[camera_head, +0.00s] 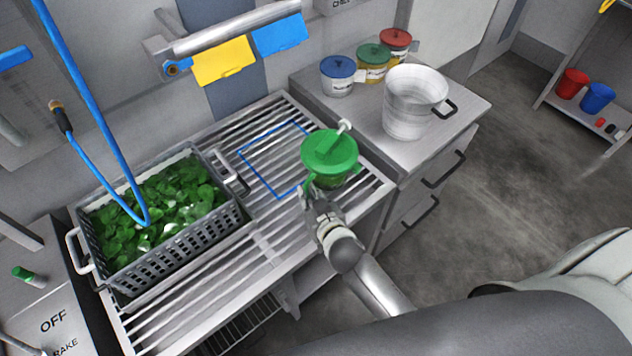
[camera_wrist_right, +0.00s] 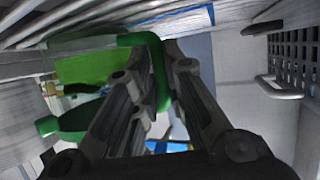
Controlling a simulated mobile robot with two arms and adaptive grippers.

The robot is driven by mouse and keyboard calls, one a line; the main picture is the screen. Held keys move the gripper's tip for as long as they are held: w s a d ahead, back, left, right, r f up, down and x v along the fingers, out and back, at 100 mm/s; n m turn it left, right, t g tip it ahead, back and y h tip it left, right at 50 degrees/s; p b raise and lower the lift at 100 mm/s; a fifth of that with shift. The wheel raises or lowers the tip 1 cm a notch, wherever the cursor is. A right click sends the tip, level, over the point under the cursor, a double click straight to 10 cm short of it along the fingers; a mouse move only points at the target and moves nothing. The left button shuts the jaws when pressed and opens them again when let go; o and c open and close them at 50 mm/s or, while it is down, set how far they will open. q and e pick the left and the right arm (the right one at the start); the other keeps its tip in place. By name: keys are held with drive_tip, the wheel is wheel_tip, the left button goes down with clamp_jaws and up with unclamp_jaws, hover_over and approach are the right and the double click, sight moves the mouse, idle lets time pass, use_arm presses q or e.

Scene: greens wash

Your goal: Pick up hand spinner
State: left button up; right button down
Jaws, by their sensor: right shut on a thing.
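The hand spinner (camera_head: 330,150) has a green lid with a pale crank knob on top and a darker, see-through green body below. It is at the right end of the slatted metal drainboard (camera_head: 262,243), beside a blue square outline. My right gripper (camera_head: 314,190) is shut on its near left side, at a green part below the lid. In the right wrist view the green spinner (camera_wrist_right: 85,72) shows, with a green part between the two fingers (camera_wrist_right: 158,62). I cannot tell whether its base touches the slats. My left gripper is not in view.
A grey perforated basket (camera_head: 190,240) of green leaves stands left on the drainboard, under a blue hose (camera_head: 95,100). A white bucket (camera_head: 412,105) and several lidded tubs (camera_head: 338,78) stand on the right counter. Yellow and blue cloths (camera_head: 223,62) hang behind.

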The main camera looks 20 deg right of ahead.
drive_tip(key=shift+r, duration=0.25)
